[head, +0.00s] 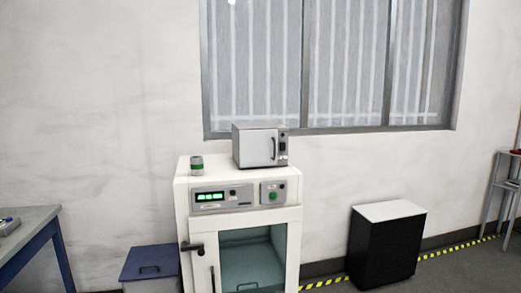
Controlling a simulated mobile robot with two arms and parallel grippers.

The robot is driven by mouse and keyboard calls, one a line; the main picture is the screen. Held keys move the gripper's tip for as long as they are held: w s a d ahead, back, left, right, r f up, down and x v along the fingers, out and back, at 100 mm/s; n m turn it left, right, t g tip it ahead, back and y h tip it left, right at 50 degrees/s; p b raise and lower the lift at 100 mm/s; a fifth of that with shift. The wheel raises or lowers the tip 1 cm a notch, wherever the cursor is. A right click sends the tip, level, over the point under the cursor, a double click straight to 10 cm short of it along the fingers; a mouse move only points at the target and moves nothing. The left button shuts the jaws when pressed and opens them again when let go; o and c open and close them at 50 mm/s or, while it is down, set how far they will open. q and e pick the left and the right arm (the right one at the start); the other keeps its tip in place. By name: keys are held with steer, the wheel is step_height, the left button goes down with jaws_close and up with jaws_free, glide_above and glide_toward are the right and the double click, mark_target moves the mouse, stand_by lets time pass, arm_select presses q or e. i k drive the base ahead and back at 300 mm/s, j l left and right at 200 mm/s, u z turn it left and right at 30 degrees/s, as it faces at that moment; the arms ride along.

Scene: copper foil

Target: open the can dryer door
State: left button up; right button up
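A white cabinet (183,196) with a control panel (222,197) stands against the wall, a little left of the picture's middle. Its front has a dark latch lever (191,247), an upright handle (212,279) and a large teal window (252,258). The door looks shut, and its lower part is cut off by the picture's edge. On top sits a small silver box (255,146) with its own shut door and curved handle (273,148). I cannot tell for sure which one is the can dryer. Neither of my grippers is in view.
A green-banded can (197,165) stands on the cabinet top. A blue bin (150,267) is beside the cabinet at left, near a blue-legged table (28,222). A black box (385,247) with a pale top stands at right, by yellow-black floor tape (461,247).

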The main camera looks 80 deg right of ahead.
mark_target(257, 148)
steer(key=z, duration=2.5)
